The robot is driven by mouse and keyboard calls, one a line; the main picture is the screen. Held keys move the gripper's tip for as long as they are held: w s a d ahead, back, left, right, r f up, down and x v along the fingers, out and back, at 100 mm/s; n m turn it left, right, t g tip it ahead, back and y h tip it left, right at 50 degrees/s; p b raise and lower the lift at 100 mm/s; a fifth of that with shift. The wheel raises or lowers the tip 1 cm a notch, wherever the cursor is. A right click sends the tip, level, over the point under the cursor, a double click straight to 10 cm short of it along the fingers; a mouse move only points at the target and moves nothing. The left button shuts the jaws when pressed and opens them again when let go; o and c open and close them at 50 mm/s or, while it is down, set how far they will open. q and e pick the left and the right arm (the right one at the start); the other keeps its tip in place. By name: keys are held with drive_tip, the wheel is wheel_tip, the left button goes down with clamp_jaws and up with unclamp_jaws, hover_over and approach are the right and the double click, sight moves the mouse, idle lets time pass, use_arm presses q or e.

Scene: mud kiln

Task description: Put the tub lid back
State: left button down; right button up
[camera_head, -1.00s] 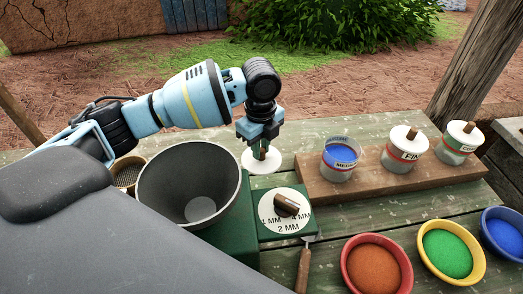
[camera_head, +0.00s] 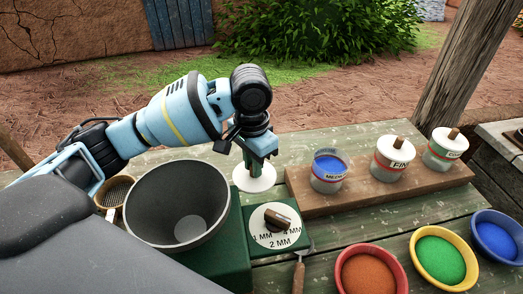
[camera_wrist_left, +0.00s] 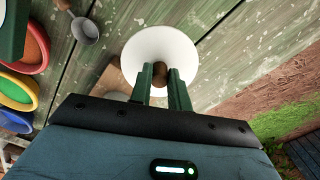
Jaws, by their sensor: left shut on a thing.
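The white round tub lid (camera_head: 254,180) with a brown knob is held under my left gripper (camera_head: 259,157), above the green table. In the left wrist view the lid (camera_wrist_left: 160,48) shows with its knob between the two green fingers of my left gripper (camera_wrist_left: 160,78). The open tub (camera_head: 328,172), clear with blue contents, a red band and a partly readable label, stands at the left end of the wooden board, to the right of the lid. The lid is apart from it. My right gripper is not in view.
Two lidded tubs, one marked FIN (camera_head: 393,160) and another (camera_head: 445,149), share the wooden board (camera_head: 380,193). A dark bowl (camera_head: 165,195) and a dial (camera_head: 270,237) sit left and in front. Red (camera_head: 349,282), yellow (camera_head: 425,275) and blue (camera_head: 484,245) bowls line the front right.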

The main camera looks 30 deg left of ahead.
use_arm(q)
drive_tip(key=n, duration=0.3)
drive_tip(key=s+r+n, duration=0.1)
drive_tip(key=shift+d+n, duration=0.3)
drive_tip(key=shift+n, duration=0.1)
drive_tip(key=shift+r, duration=0.1)
